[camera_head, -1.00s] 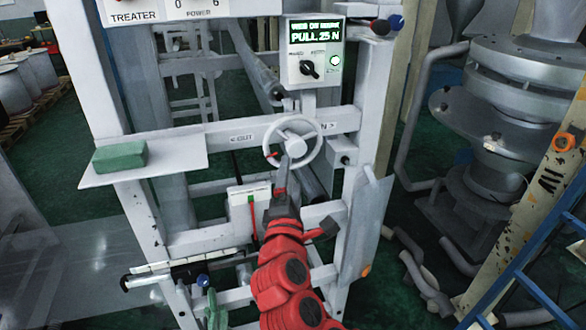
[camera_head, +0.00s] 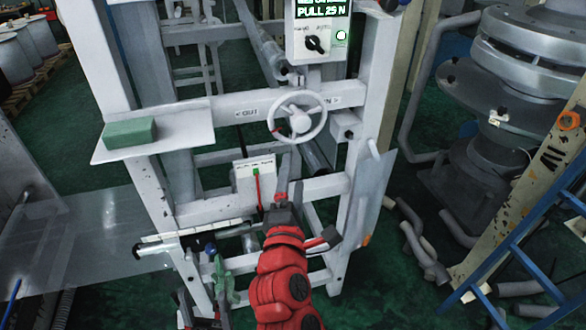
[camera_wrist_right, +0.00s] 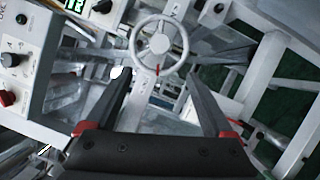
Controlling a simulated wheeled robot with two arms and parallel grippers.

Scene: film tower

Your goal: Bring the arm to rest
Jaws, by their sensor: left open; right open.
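My right arm (camera_head: 282,270), red, reaches up the middle of the head view. Its gripper (camera_head: 288,170) is just below the white handwheel (camera_head: 318,125) in the picture. In the right wrist view the gripper (camera_wrist_right: 157,78) is open, with nothing between its grey fingers. The whole handwheel (camera_wrist_right: 172,24) shows ahead, apart from the fingers, with a small red mark low on it. My left gripper (camera_head: 204,305) shows only in part at the lower edge of the head view, near a green clamp-like thing (camera_head: 223,282).
A white frame (camera_head: 235,107) carries the handwheel. A control box (camera_head: 318,28) with a black knob is above. A green block (camera_head: 130,132) lies on a shelf (camera_head: 185,122) at left. A blue ladder (camera_head: 530,235) and several grey pipes (camera_head: 425,252) are at right.

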